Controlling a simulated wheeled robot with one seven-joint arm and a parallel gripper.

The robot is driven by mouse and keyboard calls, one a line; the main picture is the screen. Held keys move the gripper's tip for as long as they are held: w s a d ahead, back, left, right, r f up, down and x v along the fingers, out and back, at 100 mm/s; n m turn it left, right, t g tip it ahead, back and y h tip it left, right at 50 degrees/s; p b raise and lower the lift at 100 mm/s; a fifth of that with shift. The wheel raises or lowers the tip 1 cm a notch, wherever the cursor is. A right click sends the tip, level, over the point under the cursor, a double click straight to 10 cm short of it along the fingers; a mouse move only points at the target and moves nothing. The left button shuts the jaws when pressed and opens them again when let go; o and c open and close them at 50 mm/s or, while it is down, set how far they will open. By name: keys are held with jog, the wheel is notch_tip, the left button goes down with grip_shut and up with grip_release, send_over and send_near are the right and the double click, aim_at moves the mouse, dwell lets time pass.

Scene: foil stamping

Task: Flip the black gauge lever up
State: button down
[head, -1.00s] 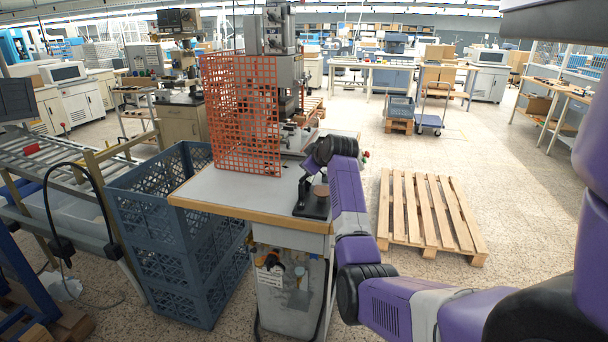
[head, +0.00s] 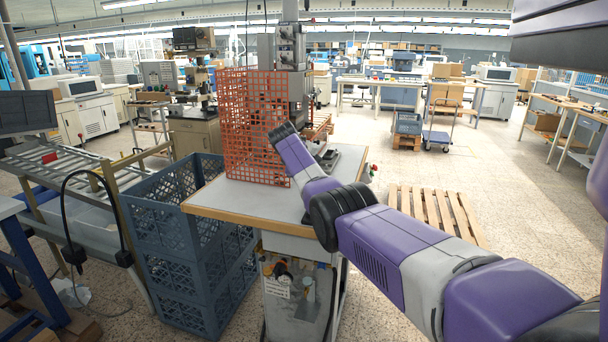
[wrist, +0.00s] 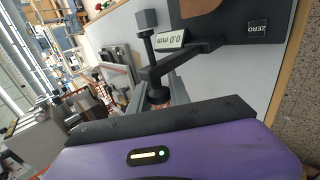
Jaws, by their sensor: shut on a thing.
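In the wrist view the black gauge stands on a dark base plate (wrist: 225,15) marked ZERO. Its small display (wrist: 170,39) reads 0.0 mm. A thin stem with a grey block (wrist: 145,19) on its end rises beside the display. The black gauge lever (wrist: 157,74) runs down from the gauge toward my gripper (wrist: 150,96). My gripper is shut on the lever's lower end, partly hidden by the gripper's purple body. In the head view my arm hides the gauge and the gripper.
The gauge stands on a workbench (head: 225,202) with a wooden edge. An orange mesh guard (head: 255,125) and a press (head: 290,50) stand behind. Blue crates (head: 165,215) are stacked at the bench's left. A pallet (head: 435,210) lies on the floor to the right.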

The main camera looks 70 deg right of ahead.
jog(key=shift+w+f+g, duration=0.2)
jog(key=shift+g, duration=0.1)
dwell(0.4)
jog(key=c, duration=1.3)
grip_release()
jog(key=shift+o, duration=0.2)
jog(key=shift+r, duration=0.1)
jog(key=v, duration=0.7)
jog(key=shift+a+b, duration=0.3)
jog(key=shift+b, duration=0.1)
jog(key=shift+r, duration=0.15)
